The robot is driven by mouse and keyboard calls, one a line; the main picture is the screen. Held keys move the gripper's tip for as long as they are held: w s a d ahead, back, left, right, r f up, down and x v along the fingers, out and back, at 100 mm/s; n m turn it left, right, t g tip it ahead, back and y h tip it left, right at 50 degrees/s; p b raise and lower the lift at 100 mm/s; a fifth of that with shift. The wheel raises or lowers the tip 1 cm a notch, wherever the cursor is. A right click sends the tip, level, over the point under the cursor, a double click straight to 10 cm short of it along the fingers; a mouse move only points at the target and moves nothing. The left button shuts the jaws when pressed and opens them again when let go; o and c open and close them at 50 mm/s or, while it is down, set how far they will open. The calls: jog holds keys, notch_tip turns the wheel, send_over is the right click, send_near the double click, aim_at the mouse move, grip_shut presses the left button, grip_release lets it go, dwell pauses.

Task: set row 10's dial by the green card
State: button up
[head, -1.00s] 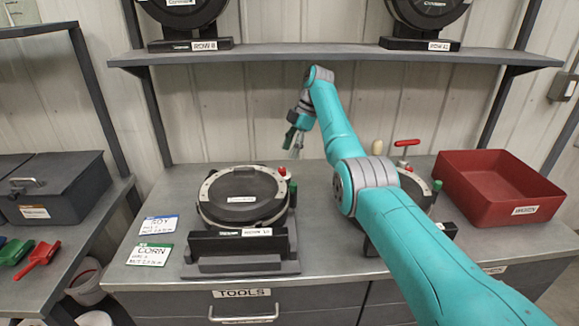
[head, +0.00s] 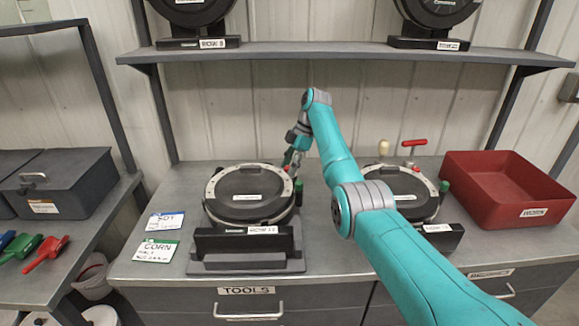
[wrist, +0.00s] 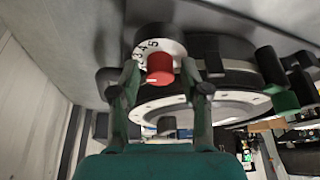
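The left seed meter (head: 248,195) lies on the bench, a round dark unit with a pale ring on a dark stand; its small label is hard to read. The green-topped card (head: 157,250) reads CORN, with smaller lines I cannot read. My gripper (head: 292,163) is low at the meter's back right rim. In the wrist view, my gripper (wrist: 163,76) is open, with one finger on each side of the red knob (wrist: 160,68) and gaps visible between. The white dial face (wrist: 150,46) behind it shows numerals including 3, 4 and 5. Its pointer cannot be made out.
A blue-topped card (head: 165,221) lies behind the green one. A second meter (head: 405,190) stands to the right, partly behind my arm, with a red T-handle (head: 413,143) behind it. A red bin (head: 505,185) is at right. A shelf (head: 350,53) with more meters runs above.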

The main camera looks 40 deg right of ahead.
grip_shut()
jog(key=shift+s+m+t, duration=0.1)
jog(key=shift+m+t, duration=0.4)
jog(key=shift+m, duration=1)
jog(key=shift+o, duration=1.9)
grip_release()
